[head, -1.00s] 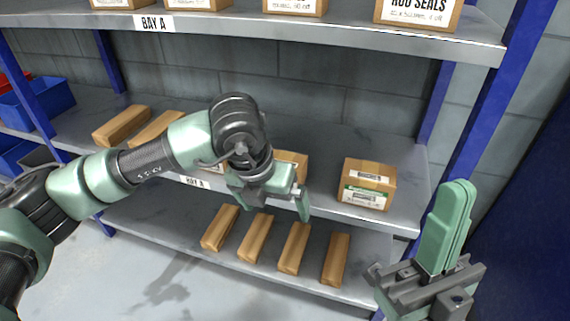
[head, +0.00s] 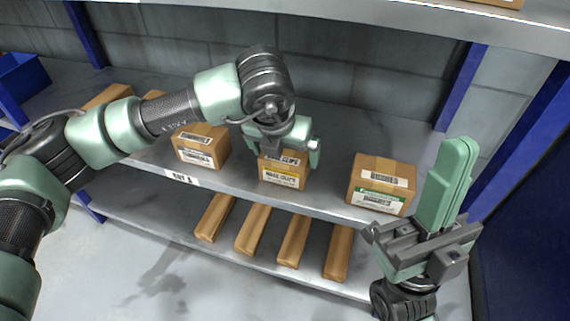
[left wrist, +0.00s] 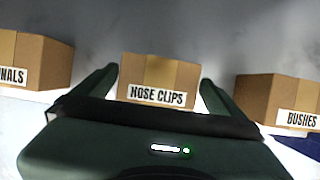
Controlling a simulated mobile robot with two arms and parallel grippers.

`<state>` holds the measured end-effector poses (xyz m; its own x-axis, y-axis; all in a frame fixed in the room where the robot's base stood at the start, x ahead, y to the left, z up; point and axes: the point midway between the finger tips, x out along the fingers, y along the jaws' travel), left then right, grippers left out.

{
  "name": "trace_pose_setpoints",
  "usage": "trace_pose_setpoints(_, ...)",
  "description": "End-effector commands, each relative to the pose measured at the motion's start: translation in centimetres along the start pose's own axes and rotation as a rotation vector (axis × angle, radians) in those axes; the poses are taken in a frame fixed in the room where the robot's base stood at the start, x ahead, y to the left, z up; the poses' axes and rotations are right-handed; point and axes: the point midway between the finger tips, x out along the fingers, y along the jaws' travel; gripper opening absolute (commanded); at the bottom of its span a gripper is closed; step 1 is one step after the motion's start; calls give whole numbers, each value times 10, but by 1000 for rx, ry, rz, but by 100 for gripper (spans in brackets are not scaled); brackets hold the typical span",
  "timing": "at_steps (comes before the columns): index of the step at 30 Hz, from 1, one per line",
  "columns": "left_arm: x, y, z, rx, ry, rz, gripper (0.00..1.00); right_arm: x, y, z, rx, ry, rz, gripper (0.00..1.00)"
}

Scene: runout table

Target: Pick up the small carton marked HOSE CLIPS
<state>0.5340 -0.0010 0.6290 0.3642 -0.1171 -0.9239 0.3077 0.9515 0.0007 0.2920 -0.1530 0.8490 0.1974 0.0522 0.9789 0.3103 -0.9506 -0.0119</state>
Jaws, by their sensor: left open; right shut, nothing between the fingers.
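The arm hides the carton's top in the head view. My right gripper (head: 445,190) is shut and empty, in front of the shelf at right.
A carton (head: 201,146) stands left of the HOSE CLIPS carton and a larger one (head: 381,185) to the right. The left wrist view shows a BUSHES carton (left wrist: 280,100) and one ending in NALS (left wrist: 35,62). Long boxes (head: 294,241) lie on the lower shelf. An upper shelf (head: 400,20) crosses above.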

Motion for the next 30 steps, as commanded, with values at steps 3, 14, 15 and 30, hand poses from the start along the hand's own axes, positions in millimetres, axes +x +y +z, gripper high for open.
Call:
trace_pose_setpoints(3,16,0,-3,0,1,-1,100,-9,0,2,0,0,0,0)
trace_pose_setpoints(14,48,1,-2,1,-1,-1,100,-20,0,4,0,0,0,0)
trace_pose_setpoints(15,48,1,-2,1,-1,-1,100,-19,0,4,0,0,0,0)
trace_pose_setpoints(30,47,1,-2,1,-2,-2,40,-19,0,4,1,0,0,0)
